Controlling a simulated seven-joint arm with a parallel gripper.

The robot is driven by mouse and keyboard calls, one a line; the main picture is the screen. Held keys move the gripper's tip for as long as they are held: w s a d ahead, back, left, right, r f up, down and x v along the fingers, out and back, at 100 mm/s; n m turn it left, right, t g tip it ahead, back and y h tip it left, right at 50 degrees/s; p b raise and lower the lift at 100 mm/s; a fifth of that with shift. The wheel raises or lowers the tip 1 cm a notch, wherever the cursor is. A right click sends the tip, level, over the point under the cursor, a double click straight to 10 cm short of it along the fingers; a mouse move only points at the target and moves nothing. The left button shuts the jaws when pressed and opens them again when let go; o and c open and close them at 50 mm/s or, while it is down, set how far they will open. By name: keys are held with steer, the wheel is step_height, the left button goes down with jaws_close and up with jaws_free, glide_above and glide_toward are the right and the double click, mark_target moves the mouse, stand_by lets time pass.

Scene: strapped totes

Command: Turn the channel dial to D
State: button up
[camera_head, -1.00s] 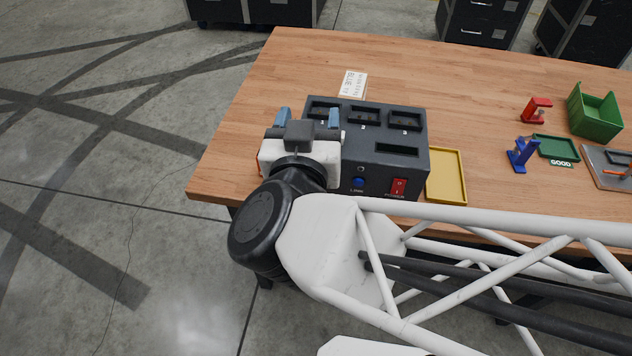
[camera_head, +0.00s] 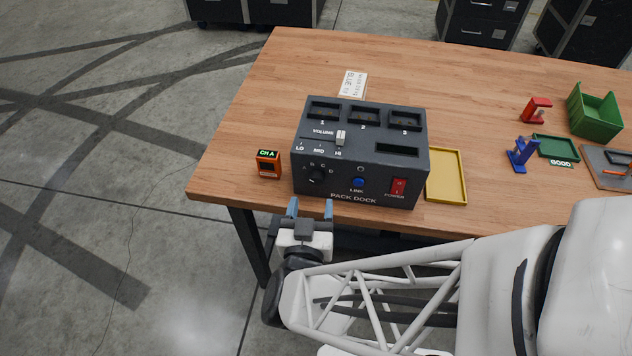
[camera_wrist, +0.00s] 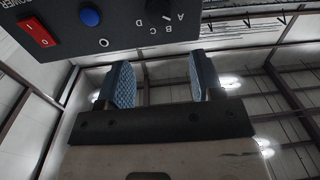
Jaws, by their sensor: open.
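The channel dial (camera_head: 317,175) is a black knob on the lower left of the dark dock's (camera_head: 340,187) front face, with letters A to D around it. The small orange display (camera_head: 268,164) left of the dock reads CH A. My gripper (camera_head: 310,208) is open and empty, in front of the table edge, below and apart from the dial. In the wrist view both blue fingertips (camera_wrist: 163,75) stand apart with nothing between them.
Also on the dock are a blue LINK button (camera_head: 358,183), a red POWER switch (camera_head: 398,186) and a white volume slider (camera_head: 340,137). A yellow tray (camera_head: 446,176) stands close on its right.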

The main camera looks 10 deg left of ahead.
mark_target(316, 182)
step_height(316, 182, down, 2)
steer(key=shift+f, duration=0.1)
steer(key=shift+w, duration=0.3)
stand_by(0.3)
steer(key=shift+w+a, duration=0.2)
steer(key=shift+w, duration=3.4)
steer(key=c, duration=0.9)
